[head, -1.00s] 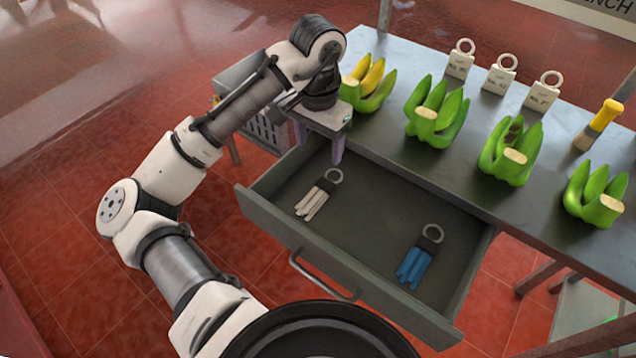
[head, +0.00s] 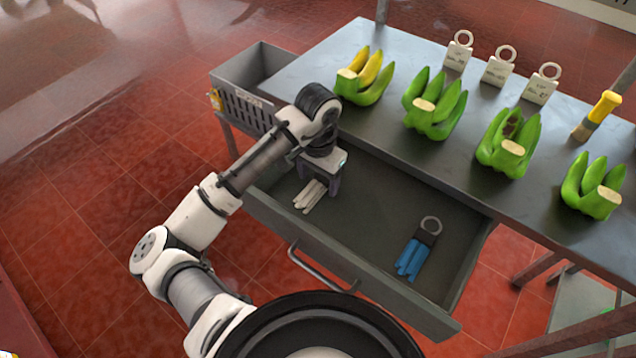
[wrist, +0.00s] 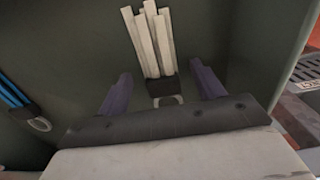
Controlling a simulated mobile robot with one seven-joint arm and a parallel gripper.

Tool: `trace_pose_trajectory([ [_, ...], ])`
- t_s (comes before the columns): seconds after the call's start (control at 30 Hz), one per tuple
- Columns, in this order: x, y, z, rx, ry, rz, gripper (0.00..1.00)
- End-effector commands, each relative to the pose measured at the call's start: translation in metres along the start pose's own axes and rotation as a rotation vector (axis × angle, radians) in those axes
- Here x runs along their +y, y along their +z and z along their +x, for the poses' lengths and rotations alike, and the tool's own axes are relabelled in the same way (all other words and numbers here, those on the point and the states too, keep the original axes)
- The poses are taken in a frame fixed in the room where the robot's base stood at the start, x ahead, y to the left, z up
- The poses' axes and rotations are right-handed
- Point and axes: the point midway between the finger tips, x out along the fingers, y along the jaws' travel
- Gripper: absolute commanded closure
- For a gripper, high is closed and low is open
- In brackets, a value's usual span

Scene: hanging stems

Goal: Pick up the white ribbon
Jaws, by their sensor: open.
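The white ribbon (head: 310,196) lies on the floor of the open drawer, at its left end. In the head view my gripper hides its dark band and ring. In the wrist view the white ribbon (wrist: 151,40) shows as several white strips with a dark band and a pale ring at the near end. My gripper (head: 320,190) is over the ring end, pointing down. In the wrist view my gripper (wrist: 160,85) is open, with one purple finger on each side of the dark band. Nothing is held between the fingers.
A blue ribbon (head: 413,255) lies in the right part of the drawer (head: 365,210). The table (head: 390,125) above bears several banana bunches, three white tags and a yellow-handled brush (head: 598,115). A grey crate (head: 255,85) stands at the left. The drawer's middle is free.

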Motion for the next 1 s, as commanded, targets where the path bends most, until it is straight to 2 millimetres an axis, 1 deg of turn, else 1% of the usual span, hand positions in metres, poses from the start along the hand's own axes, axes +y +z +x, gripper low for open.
trace_pose_trajectory([
  [0.1, 0.0003, -0.0001, 0.0067, 0.001, 0.000, 0.000, 0.33],
  [0.3, 0.0002, -0.0002, 0.0071, 0.001, 0.000, 0.000, 0.33],
  [0.67, 0.0002, -0.0002, 0.0067, 0.001, 0.000, 0.000, 0.80],
  [0.87, 0.0002, -0.0002, 0.0066, 0.001, 0.000, 0.000, 0.81],
  [1.0, 0.0001, -0.0005, 0.0031, 0.002, 0.000, 0.001, 0.81],
])
